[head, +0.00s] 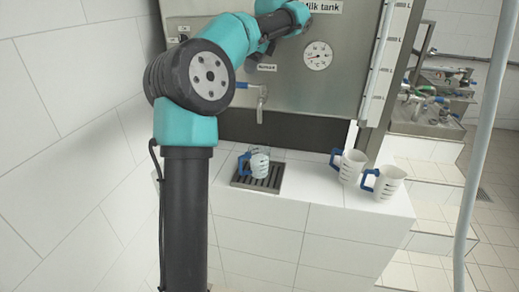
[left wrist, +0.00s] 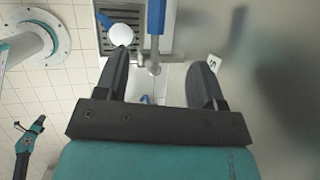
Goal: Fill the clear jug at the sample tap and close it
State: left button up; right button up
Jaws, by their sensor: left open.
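The clear jug (head: 259,163) with a blue handle stands upright on the drain grate, below the sample tap. It has whitish content, and a round white surface shows inside it in the left wrist view (left wrist: 121,34). The sample tap (head: 262,92) on the tank front has a blue lever (head: 242,86) pointing left. In the left wrist view the blue lever (left wrist: 155,18) and the spout (left wrist: 152,64) lie just beyond my fingertips. My left gripper (left wrist: 160,72) is open and empty. Its fingers are hidden in the head view. I cannot tell whether milk runs.
Two white jugs with blue handles, one (head: 350,166) behind the other (head: 387,183), stand on the white tiled counter (head: 300,185) right of the grate (head: 257,184). The milk tank (head: 300,75) closes off the back. A pale pole (head: 480,150) stands at right, by tiled steps.

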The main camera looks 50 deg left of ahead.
pick_arm(q)
jog(key=v, duration=0.9)
jog(key=shift+r, duration=0.25)
jog(key=shift+d, duration=0.15)
